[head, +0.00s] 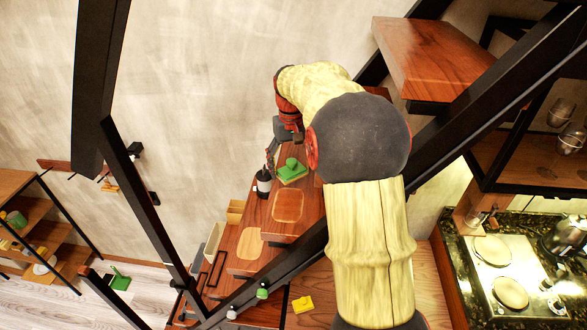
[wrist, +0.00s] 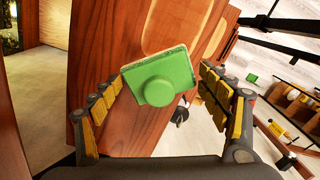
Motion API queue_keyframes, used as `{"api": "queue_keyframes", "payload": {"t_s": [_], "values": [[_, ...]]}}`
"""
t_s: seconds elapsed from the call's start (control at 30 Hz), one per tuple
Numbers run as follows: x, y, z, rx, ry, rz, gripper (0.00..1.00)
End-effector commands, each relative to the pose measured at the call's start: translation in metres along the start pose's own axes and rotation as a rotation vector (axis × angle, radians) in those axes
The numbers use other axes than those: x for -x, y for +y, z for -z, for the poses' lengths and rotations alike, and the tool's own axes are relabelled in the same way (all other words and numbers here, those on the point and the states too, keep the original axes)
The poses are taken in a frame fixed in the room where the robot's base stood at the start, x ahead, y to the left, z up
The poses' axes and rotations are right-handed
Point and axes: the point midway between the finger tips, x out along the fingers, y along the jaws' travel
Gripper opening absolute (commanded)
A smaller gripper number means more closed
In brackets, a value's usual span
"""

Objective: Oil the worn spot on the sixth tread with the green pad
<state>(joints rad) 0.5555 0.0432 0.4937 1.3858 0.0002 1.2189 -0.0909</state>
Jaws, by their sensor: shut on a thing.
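The green pad (head: 292,172), a square block with a round knob, is at an upper wooden tread (head: 298,152) of the stair. It also shows in the wrist view (wrist: 158,80), between the fingertips. My gripper (wrist: 161,76) is shut on the pad. In the head view the fingers are mostly hidden by my arm. A pale outlined worn patch (head: 288,206) lies on the tread just below the pad, and another (head: 249,243) on a lower tread. Part of a pale patch (wrist: 172,22) shows beyond the pad in the wrist view. I cannot tell the tread numbers.
A dark pump bottle (head: 264,184) stands left of the pad. Small wooden trays (head: 235,211) and a yellow block (head: 302,304) are lower down. Black stair rails (head: 265,270) cross in front. A cooktop (head: 510,275) is at right, and shelves (head: 30,235) are at left.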

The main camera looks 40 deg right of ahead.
Motion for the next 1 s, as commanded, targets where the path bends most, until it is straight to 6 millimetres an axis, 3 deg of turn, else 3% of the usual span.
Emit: {"api": "queue_keyframes", "payload": {"t_s": [0.27,1.0], "values": [[0.023,-0.006,-0.001,0.003,0.001,0.0,0.53],[0.023,-0.006,-0.001,0.003,0.001,0.0,0.53]]}}
